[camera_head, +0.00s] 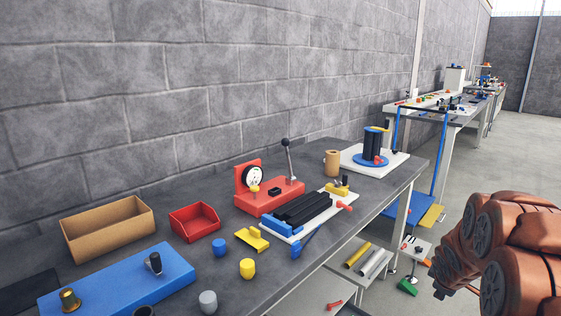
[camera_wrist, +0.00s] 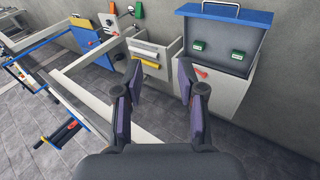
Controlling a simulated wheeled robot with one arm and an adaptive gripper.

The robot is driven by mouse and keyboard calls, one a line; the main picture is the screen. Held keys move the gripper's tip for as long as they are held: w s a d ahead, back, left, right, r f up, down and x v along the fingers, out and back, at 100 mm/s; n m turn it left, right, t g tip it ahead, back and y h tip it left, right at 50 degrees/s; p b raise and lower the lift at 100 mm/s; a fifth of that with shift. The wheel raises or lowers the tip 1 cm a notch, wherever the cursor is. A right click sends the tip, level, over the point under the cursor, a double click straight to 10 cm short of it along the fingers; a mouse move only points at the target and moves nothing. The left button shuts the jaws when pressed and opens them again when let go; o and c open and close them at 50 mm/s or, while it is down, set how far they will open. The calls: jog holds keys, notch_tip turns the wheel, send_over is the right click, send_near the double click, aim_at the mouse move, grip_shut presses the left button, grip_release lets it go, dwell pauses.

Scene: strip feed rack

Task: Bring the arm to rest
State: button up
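My gripper (camera_wrist: 160,82) shows in the wrist view with its two dark fingers and purple pads standing apart. Nothing is between the pads. It points at a low area with white cabinets and an open blue toolbox (camera_wrist: 225,42), and it touches none of them. In the head view my orange-brown arm is at the lower right, beside the bench and over the floor. The gripper itself is outside the head view.
The grey bench (camera_head: 325,235) carries a cardboard box (camera_head: 108,232), a red bin (camera_head: 195,222), a red fixture with a lever (camera_head: 268,193), a blue block (camera_head: 115,285) and several small caps. Floor (camera_head: 470,180) is clear at right.

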jog(key=s+a+r+m+g+y+p, duration=0.1)
jog(key=s+a+r+m+g+p, duration=0.1)
jog(key=s+a+r+p, duration=0.3)
jog(key=s+a+r+m+g+y+p, duration=0.2)
jog(key=s+a+r+p, duration=0.3)
jog(key=s+a+r, duration=0.6)
jog(key=s+a+r+m+g+y+p, duration=0.1)
jog(key=s+a+r+m+g+p, duration=0.2)
jog(key=s+a, duration=0.9)
jog(key=s+r+m+p, duration=0.1)
jog(key=s+r+p, duration=0.2)
jog(key=s, duration=0.6)
notch_tip(320, 180, up, 2)
jog(key=shift+s+a+r+g, duration=0.1)
jog(key=shift+s+a+g, duration=0.05)
jog(key=shift+g, duration=0.15)
jog(key=shift+a, duration=0.15)
